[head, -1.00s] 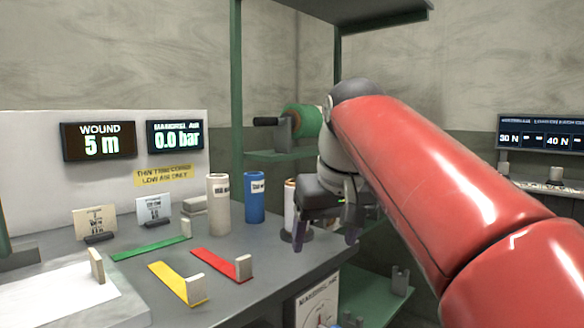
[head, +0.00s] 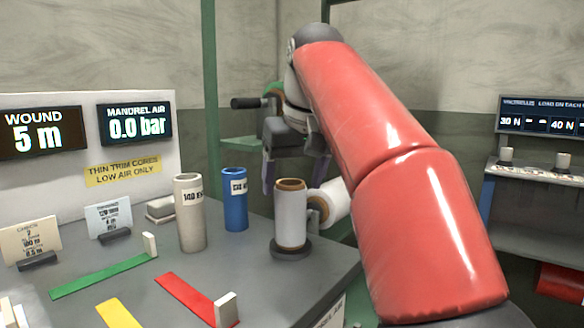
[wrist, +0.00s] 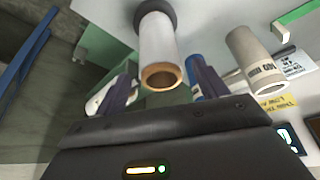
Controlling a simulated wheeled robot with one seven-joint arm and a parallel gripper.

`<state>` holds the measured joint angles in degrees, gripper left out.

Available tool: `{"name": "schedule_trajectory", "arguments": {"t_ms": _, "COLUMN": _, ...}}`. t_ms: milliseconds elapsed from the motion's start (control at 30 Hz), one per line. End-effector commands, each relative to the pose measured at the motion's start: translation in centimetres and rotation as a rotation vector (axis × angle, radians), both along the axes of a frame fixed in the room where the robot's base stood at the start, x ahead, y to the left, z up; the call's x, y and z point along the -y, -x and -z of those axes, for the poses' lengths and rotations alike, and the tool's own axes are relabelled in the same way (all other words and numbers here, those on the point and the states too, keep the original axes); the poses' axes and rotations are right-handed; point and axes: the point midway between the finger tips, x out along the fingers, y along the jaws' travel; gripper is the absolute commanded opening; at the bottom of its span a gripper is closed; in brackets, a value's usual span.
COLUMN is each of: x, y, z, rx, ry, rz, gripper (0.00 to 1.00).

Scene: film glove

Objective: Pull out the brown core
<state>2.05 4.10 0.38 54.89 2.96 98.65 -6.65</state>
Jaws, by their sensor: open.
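The brown core (head: 291,184) shows as a brown ring at the top of a white-wrapped roll (head: 291,215). The roll stands upright on a dark round base near the bench's right end. In the wrist view, the core's open end (wrist: 161,77) faces me and appears between the fingers. My gripper (head: 293,170) is open and empty, fingers pointing down. In the head view it is behind the roll's top, which partly hides it. Both fingers (wrist: 165,80) show in the wrist view, on either side of the core's end; I cannot tell the remaining distance.
A grey-white tube (head: 190,215) and a blue tube (head: 235,200) stand left of the roll. A white cylinder (head: 335,200) lies sideways just right of it. Green (head: 105,275), red (head: 190,300) and yellow strips lie on the bench. A green post (head: 210,90) rises behind.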

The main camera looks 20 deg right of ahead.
Motion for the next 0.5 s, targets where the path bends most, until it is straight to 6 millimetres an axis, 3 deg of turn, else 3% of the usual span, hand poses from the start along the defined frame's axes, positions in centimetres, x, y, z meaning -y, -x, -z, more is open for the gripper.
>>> {"name": "schedule_trajectory", "arguments": {"t_ms": 300, "x": -0.2, "y": -1.7, "z": 4.5, "rx": -0.003, "ry": 0.001, "rz": -0.001, "gripper": 0.72}}
{"name": "schedule_trajectory", "arguments": {"t_ms": 500, "x": -0.3, "y": -2.3, "z": 5.7, "rx": 0.000, "ry": 0.000, "rz": -0.001, "gripper": 0.72}}
